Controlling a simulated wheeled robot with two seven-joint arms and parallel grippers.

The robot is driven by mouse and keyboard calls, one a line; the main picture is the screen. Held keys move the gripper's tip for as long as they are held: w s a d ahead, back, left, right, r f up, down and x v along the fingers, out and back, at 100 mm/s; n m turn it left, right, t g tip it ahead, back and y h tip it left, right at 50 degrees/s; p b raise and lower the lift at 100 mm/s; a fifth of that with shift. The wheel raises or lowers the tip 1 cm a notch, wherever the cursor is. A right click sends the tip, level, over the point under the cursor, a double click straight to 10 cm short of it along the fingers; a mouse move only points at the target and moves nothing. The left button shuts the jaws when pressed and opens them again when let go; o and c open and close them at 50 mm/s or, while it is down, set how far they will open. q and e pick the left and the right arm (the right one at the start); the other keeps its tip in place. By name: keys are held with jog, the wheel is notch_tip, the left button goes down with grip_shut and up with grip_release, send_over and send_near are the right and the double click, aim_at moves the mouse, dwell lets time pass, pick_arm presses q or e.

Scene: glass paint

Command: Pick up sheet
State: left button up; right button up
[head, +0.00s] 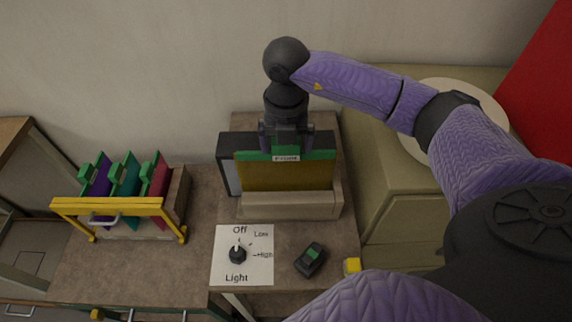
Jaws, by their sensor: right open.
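A yellow-brown sheet (284,177) with a green top edge and a small white label stands upright in a beige holder (290,206) on the counter. My right gripper (286,150) is above it, pointing down at the green edge by the label. Its fingers are open and close to the edge; I cannot tell whether they touch it. Several more coloured sheets (124,178), purple, teal and red with green edges, stand in a yellow-framed rack (108,205) at the left. My left gripper is not in view.
A dark box with a pale front (230,165) stands behind the holder. A light-switch panel (242,254) and a small black device (310,260) lie in front. A yellow block (352,266) is at the counter's right edge. A beige cabinet stands at the right.

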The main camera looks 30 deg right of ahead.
jog(key=c, duration=1.3)
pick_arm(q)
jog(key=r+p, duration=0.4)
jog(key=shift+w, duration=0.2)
pick_arm(e)
notch_tip(320, 180, up, 18)
jog(key=shift+r, duration=0.1)
